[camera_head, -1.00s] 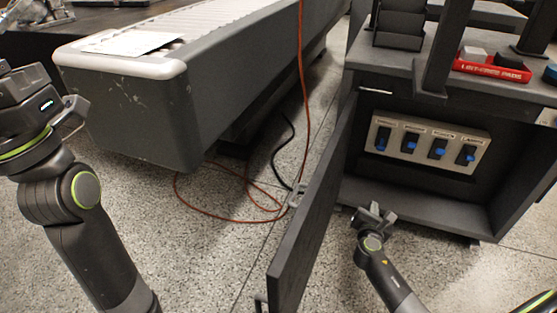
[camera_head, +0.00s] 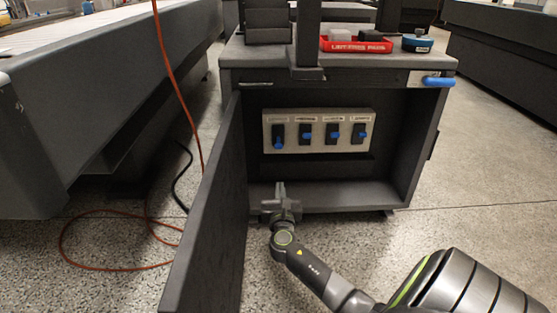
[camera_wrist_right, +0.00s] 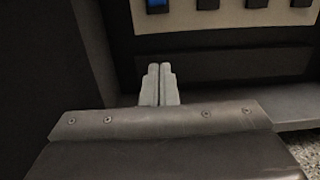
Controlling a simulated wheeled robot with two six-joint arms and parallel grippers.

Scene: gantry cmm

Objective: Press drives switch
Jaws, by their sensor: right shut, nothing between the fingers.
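A light-coloured switch panel (camera_head: 318,146) is on the back wall inside the open cabinet. It carries several black switches with blue levers in a row. The leftmost lever (camera_head: 278,143) sits lower than the others. The labels above are too small to read, so I cannot tell which is the drives switch. My right gripper (camera_head: 281,188) is shut and empty at the cabinet's opening, below the panel's left end. In the right wrist view, its closed fingers (camera_wrist_right: 160,84) point toward the back wall, below the panel (camera_wrist_right: 225,17) and apart from it. My left gripper is out of view.
The cabinet door (camera_head: 212,205) stands open to the left of my right gripper. The cabinet floor (camera_head: 350,193) is bare. A red tray (camera_head: 357,46) and a blue round object (camera_head: 417,43) sit on top. An orange cable (camera_head: 110,267) lies on the floor at left.

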